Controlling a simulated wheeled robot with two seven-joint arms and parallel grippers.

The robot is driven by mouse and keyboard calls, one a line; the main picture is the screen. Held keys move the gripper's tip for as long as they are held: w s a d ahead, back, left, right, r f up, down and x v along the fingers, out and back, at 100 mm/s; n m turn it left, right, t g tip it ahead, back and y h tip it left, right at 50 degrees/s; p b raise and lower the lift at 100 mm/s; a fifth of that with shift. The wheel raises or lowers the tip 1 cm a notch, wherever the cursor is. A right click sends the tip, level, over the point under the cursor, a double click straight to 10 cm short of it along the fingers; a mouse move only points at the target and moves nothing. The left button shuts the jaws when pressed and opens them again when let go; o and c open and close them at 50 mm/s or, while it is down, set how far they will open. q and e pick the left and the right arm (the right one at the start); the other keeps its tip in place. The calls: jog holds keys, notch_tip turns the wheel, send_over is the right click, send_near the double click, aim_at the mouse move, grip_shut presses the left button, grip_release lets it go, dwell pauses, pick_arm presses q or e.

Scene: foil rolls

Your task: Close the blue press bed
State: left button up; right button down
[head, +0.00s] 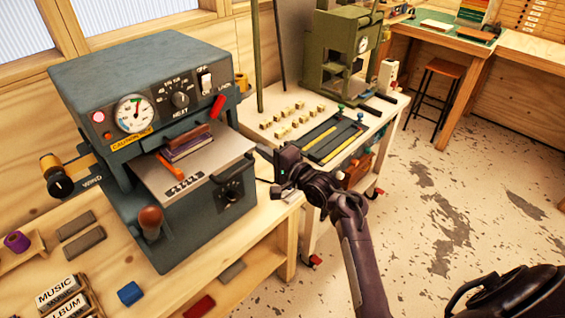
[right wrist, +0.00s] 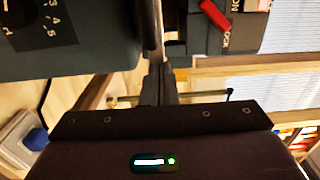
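The blue press (head: 150,95) stands on the wooden bench at the left in the head view. Its grey metal bed (head: 185,185) sticks out of the front under the heated head, so it is open. A stacked, book-like piece (head: 187,143) lies on the bed. My right gripper (head: 268,166) is just right of the bed's right edge. My left gripper is not in view.
A brown-knobbed handle (head: 151,220) is at the press's front left. A white table (head: 300,112) with small blocks and a green press (head: 340,55) stands behind my right gripper. A stool (head: 440,85) is farther right. The floor at the right is clear.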

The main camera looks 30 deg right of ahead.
aim_at(252, 143)
jog(key=shift+b+x, duration=0.35)
jog(key=shift+x, duration=2.15)
